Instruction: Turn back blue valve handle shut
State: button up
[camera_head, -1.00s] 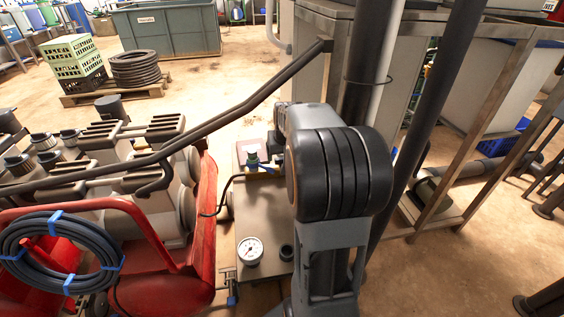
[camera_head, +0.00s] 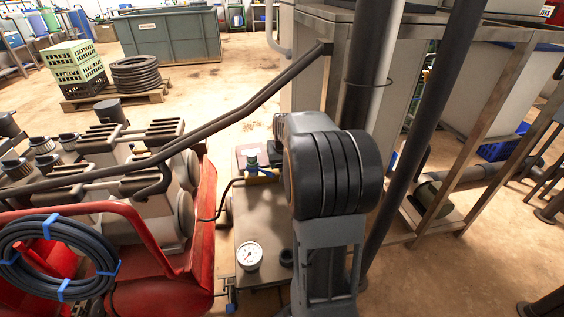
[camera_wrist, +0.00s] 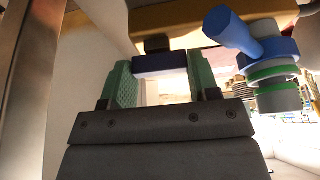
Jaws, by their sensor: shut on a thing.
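In the wrist view, my gripper (camera_wrist: 160,75) has its two green-padded fingers on either side of a dark blue bar-shaped handle (camera_wrist: 160,63). The fingers are shut on it. A brighter blue lever (camera_wrist: 232,30) on a grey, green and blue fitting (camera_wrist: 274,78) is to the right, apart from the fingers. In the head view, a blue handle (camera_head: 263,171) with a dark green cap (camera_head: 252,162) is at the far end of the metal plate (camera_head: 262,214). My arm hides my gripper there.
A pressure gauge (camera_head: 249,256) sits on the near end of the plate. A red frame (camera_head: 200,220) with a coiled hose (camera_head: 60,256) stands left. A steel stand (camera_head: 440,222) is to the right.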

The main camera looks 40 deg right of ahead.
jog(key=c, duration=0.3)
jog(key=shift+m, duration=0.3)
jog(key=m+h+p, duration=0.1)
jog(key=m, duration=0.2)
jog(key=shift+a+g, duration=0.15)
jog(key=shift+g, duration=0.25)
jog(key=m, duration=0.2)
jog(key=m+g+h, duration=0.1)
jog(key=m, duration=0.1)
jog(key=shift+w+m, duration=0.2)
jog(key=shift+m, duration=0.1)
jog(key=m+g, duration=0.2)
jog(key=m, duration=0.2)
jog(key=shift+w+a, duration=0.1)
jog(key=shift+w+m+g+p, duration=0.15)
jog(key=shift+m+g, duration=0.35)
jog(key=shift+m, duration=0.9)
jog(key=shift+s+m+g+p, duration=0.15)
jog(key=shift+m+g, duration=0.35)
jog(key=shift+m, duration=0.9)
jog(key=shift+w, duration=0.15)
